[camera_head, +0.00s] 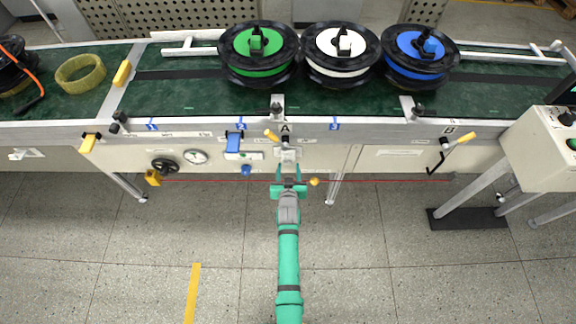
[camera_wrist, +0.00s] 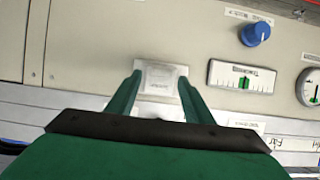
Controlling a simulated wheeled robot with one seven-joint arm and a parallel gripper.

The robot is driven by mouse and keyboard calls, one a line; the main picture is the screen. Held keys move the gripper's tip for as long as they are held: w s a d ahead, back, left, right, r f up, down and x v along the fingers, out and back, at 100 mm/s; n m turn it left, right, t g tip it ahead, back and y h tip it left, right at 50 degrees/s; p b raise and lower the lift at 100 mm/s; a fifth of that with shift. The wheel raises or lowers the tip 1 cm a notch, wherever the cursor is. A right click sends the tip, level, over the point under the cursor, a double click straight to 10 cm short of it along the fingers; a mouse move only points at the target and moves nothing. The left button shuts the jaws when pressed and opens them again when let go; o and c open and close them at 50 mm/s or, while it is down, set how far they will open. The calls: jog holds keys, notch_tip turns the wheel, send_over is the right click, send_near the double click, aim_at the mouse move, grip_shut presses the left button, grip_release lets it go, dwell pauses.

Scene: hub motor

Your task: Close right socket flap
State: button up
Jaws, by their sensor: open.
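A white square socket plate (camera_wrist: 158,76) with a small label sits on the beige front panel in the wrist view. In the head view it is a small pale fitting (camera_head: 288,155) below the letter A. I cannot tell whether its flap stands open or lies shut, nor which socket of a pair it is. My green gripper (camera_head: 288,172) points at the panel just below and in front of it. In the wrist view the two fingers of my gripper (camera_wrist: 160,82) are apart, one on each side of the plate, with nothing held between them. Contact cannot be judged.
Beside the socket are a blue knob (camera_wrist: 256,33), a slider scale (camera_wrist: 241,76) and a round gauge (camera_wrist: 309,87). A yellow-handled lever (camera_head: 271,135) hangs close above my gripper. Green, white and blue spools stand on the conveyor (camera_head: 190,97). The floor in front is mostly clear.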

jog(key=shift+x, duration=1.3)
jog(key=shift+a, duration=0.15)
jog(key=c, duration=1)
jog(key=shift+w+f, duration=0.25)
jog(key=shift+f, duration=0.45)
jog(key=shift+w+f, duration=0.3)
jog(key=shift+f, duration=0.35)
jog(key=shift+c, duration=0.2)
jog(key=o, duration=1)
jog(key=shift+o, duration=0.2)
jog(key=shift+w+r, duration=0.15)
jog(key=v, duration=1.1)
